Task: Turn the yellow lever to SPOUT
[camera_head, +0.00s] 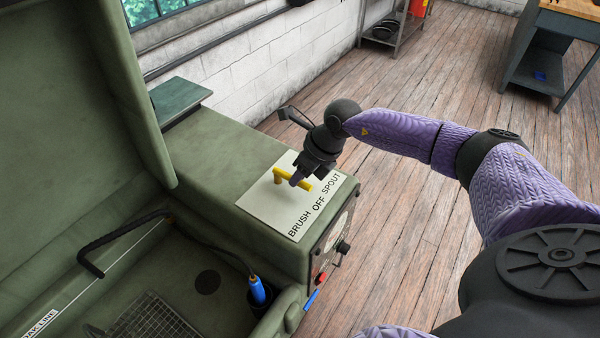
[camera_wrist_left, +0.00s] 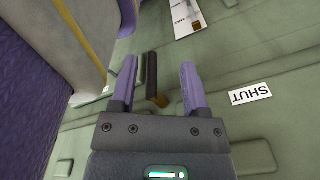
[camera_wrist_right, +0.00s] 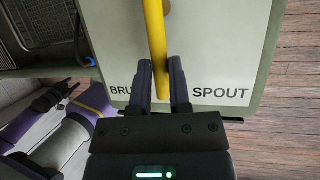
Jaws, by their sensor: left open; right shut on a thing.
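The yellow lever (camera_head: 279,177) stands on a pale plate (camera_head: 258,198) on top of the green cabinet. The plate reads BRUSH, OFF and SPOUT along one edge. My right gripper (camera_head: 299,181) is shut on the lever's handle. In the right wrist view the yellow handle (camera_wrist_right: 154,35) runs between the two fingers (camera_wrist_right: 161,64). Its end lies between BRUSH and SPOUT, where the gripper hides OFF.
A SHUT label (camera_wrist_left: 250,94) is in the left wrist view. The cabinet's open lid (camera_head: 70,95) rises at left, over a basin with a black spout (camera_head: 90,258) and a blue-handled brush (camera_head: 257,290). Knobs (camera_head: 343,247) sit on the cabinet's side. Wooden floor (camera_head: 420,240) lies right.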

